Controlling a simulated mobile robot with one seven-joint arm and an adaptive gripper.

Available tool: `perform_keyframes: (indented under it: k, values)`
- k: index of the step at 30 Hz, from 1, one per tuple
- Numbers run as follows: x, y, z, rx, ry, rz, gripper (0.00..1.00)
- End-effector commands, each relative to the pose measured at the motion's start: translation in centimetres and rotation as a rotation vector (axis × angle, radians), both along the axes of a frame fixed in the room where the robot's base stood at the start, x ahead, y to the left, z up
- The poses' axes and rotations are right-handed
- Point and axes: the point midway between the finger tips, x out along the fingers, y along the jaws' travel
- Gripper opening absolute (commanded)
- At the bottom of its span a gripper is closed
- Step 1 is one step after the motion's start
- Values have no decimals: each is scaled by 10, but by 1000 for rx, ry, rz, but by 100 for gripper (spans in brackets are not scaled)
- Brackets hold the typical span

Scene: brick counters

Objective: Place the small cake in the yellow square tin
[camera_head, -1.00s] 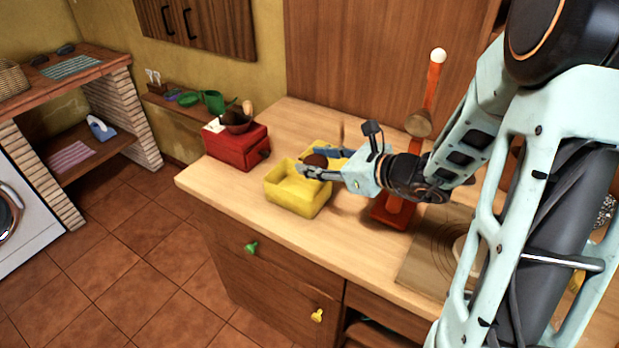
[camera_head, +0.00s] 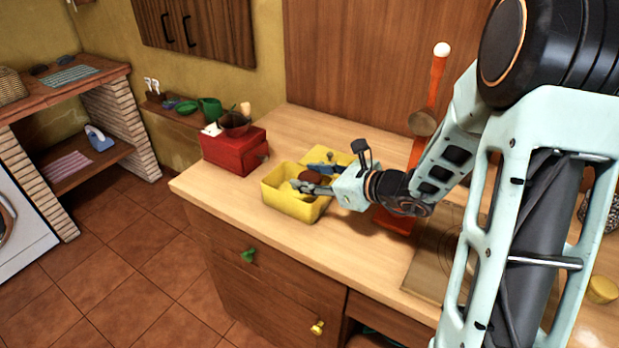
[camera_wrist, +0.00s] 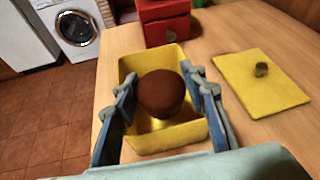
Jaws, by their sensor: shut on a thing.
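The small cake (camera_wrist: 160,92) is a round brown cake, held between the two blue fingers of my gripper (camera_wrist: 163,100). In the head view the cake (camera_head: 311,177) is partly hidden by my gripper (camera_head: 305,178). The yellow square tin (camera_wrist: 183,136) is open, and in the wrist view the cake shows over its inside. In the head view the tin (camera_head: 285,201) stands on the counter below my gripper. Whether the cake touches the tin's floor I cannot tell. The tin's yellow lid (camera_wrist: 262,83) with a knob lies flat on the counter beside it.
A red box (camera_head: 236,150) with a brown bowl (camera_head: 234,122) on top stands left of the tin. An orange stand (camera_head: 413,160) rises behind my gripper. A wooden board (camera_head: 425,270) lies at the right. The counter in front of the tin is clear.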

Motion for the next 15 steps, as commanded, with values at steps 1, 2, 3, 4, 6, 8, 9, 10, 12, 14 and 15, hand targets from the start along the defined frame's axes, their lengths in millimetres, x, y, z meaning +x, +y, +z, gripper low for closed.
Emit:
perform_keyframes:
  k: [1, 2, 3, 4, 6, 8, 9, 10, 12, 14, 15]
  values:
    - [0, 0, -3, 0, 0, 0, 15]
    - [0, 0, -4, 0, 0, 0, 15]
    - [0, 0, -5, 0, 0, 0, 15]
    - [0, 0, -6, 0, 0, 0, 15]
    - [0, 0, -8, 0, 0, 0, 15]
    - [0, 0, -9, 0, 0, 0, 15]
    - [0, 0, -10, 0, 0, 0, 15]
    - [0, 0, -11, 0, 0, 0, 15]
    - [0, 0, -12, 0, 0, 0, 15]
    - [0, 0, -12, 0, 0, 0, 15]
    - [0, 0, -11, 0, 0, 0, 15]
